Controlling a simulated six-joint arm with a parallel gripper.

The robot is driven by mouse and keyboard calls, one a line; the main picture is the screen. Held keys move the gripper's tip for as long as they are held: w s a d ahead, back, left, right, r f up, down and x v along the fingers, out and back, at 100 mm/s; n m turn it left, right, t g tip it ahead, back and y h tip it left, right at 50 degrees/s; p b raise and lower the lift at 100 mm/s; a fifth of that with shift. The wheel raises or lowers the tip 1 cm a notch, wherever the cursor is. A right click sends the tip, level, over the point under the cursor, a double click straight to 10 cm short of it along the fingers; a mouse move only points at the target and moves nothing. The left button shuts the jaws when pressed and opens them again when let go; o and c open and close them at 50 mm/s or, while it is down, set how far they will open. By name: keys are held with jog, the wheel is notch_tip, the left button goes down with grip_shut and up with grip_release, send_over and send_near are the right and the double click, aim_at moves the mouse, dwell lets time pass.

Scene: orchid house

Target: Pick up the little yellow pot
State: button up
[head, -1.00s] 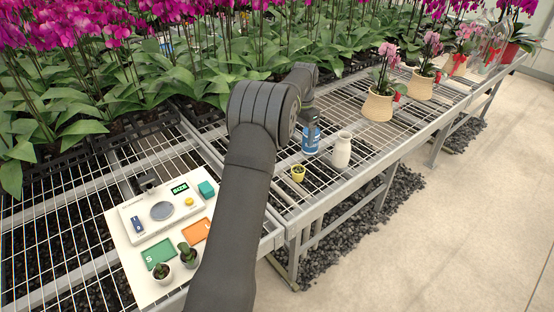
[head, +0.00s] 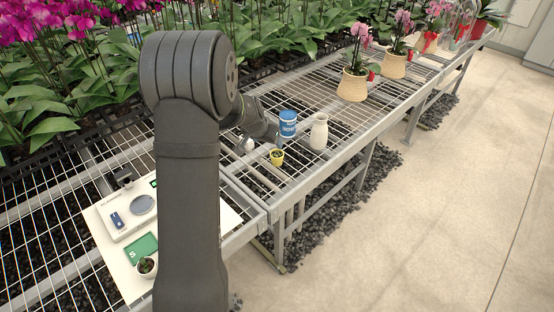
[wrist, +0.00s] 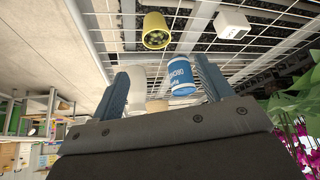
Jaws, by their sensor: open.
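The little yellow pot (head: 277,157) stands on the wire mesh bench, with dark green contents in it. In the wrist view the yellow pot (wrist: 156,38) is at the top, beyond the fingertips and apart from them. My gripper (wrist: 160,68) is open, its two blue-grey fingers spread with nothing gripped. In the head view my gripper is small beside the blue can, close to the pot, and its fingers are hard to make out.
A blue can (head: 288,124) and a cream vase (head: 319,132) stand close behind and right of the pot. A white cube (wrist: 233,24) is near it. A white board (head: 105,235) with a scale lies at left. Basket-potted orchids (head: 352,84) stand farther back.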

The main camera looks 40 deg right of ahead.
send_near(277, 155)
jog(key=x, duration=0.5)
jog(key=shift+w+f, duration=0.1)
jog(key=shift+w, duration=0.3)
jog(key=x, duration=0.3)
jog(key=shift+s+d+f, duration=0.15)
jog(key=shift+s+f, duration=0.15)
jog(key=shift+f, duration=0.1)
jog(key=shift+x, duration=0.8)
jog(key=c, duration=1.1)
jog(key=shift+o, duration=0.2)
jog(key=shift+r, duration=0.2)
